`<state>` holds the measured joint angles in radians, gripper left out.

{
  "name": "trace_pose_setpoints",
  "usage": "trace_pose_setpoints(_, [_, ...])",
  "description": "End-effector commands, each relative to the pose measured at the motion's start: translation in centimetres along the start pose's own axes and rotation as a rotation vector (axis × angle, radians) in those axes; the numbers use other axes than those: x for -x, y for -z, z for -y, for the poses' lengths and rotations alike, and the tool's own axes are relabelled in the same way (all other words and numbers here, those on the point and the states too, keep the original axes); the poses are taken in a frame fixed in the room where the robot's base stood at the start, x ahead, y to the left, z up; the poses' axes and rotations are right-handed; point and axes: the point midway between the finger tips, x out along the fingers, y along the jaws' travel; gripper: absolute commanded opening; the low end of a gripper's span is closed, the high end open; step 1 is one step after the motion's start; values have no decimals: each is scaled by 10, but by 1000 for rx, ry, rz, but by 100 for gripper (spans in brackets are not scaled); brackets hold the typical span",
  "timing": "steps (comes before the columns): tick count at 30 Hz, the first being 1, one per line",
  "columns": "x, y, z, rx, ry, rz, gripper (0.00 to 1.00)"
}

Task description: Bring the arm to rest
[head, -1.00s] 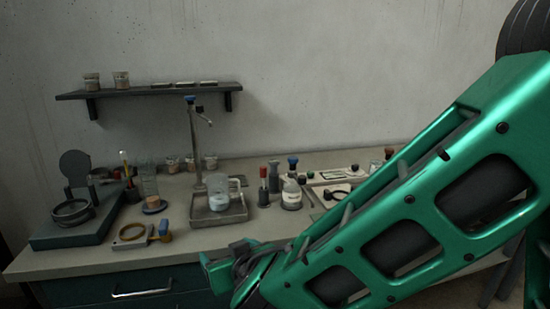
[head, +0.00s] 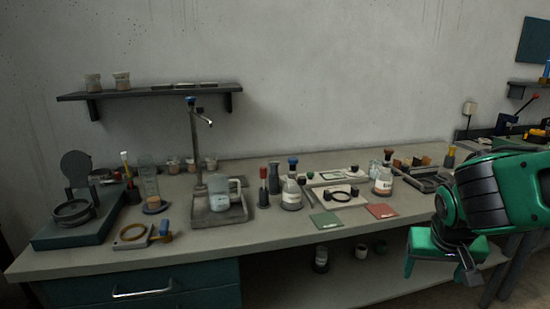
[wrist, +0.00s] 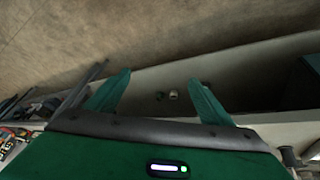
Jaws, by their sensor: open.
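My gripper (head: 440,268) is at the right of the head view, in front of the bench's right part, with my green arm folded behind it. In the wrist view my gripper (wrist: 155,95) shows two green fingers spread wide apart with nothing between them. The fingers point past the bench edge toward the floor and lower shelf. They touch nothing that I can see.
The bench (head: 270,236) carries a glass beaker (head: 219,193) on a tray under a tap, several bottles, a red mat (head: 381,211) and a green mat (head: 325,220). A wall shelf (head: 150,92) hangs behind. Small jars stand on the lower shelf (head: 300,280).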

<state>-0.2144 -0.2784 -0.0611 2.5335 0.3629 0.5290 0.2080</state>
Motion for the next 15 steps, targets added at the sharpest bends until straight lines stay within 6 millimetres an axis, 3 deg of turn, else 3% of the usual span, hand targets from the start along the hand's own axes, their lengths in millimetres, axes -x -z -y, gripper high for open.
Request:
trace_pose_setpoints(1, [3,-12,-23,-45,-7,47,75])
trace_pose_setpoints(6, [20,-66,-77,-149,7,223,75])
trace_pose_setpoints(10, [36,-104,-100,-211,39,328,75])
trace_pose_setpoints(15, [52,-134,-110,-252,79,407,75])
